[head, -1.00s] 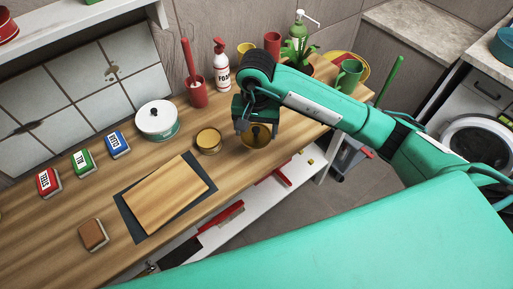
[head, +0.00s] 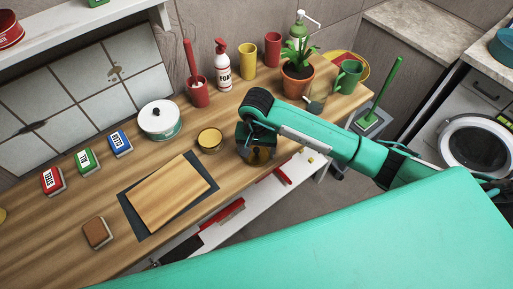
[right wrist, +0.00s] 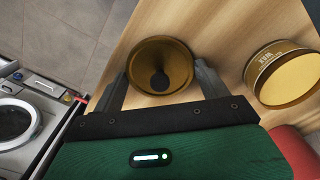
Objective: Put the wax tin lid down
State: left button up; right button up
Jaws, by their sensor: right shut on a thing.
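My right gripper (right wrist: 158,88) is shut on the wax tin lid (right wrist: 160,50), a round brass-coloured piece with a dark round spot in its middle. One finger is on each side of the lid. In the head view the lid (head: 260,155) shows partly below the gripper (head: 257,148), by the counter's front edge; I cannot tell whether it touches the wood. The wax tin (head: 210,140) stands on the counter just left of the gripper. The tin also shows in the right wrist view (right wrist: 288,75), labelled and apart from the lid. My left gripper is not in view.
A dark mat (head: 142,222) with a wooden board (head: 168,194) lies front left. A white-lidded pot (head: 159,121), a foam bottle (head: 222,68), cups and a potted plant (head: 297,75) stand behind. The counter's front edge is close to the gripper.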

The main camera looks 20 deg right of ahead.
jog(key=shift+f, duration=0.15)
jog(key=o, duration=1)
jog(key=shift+c, duration=0.2)
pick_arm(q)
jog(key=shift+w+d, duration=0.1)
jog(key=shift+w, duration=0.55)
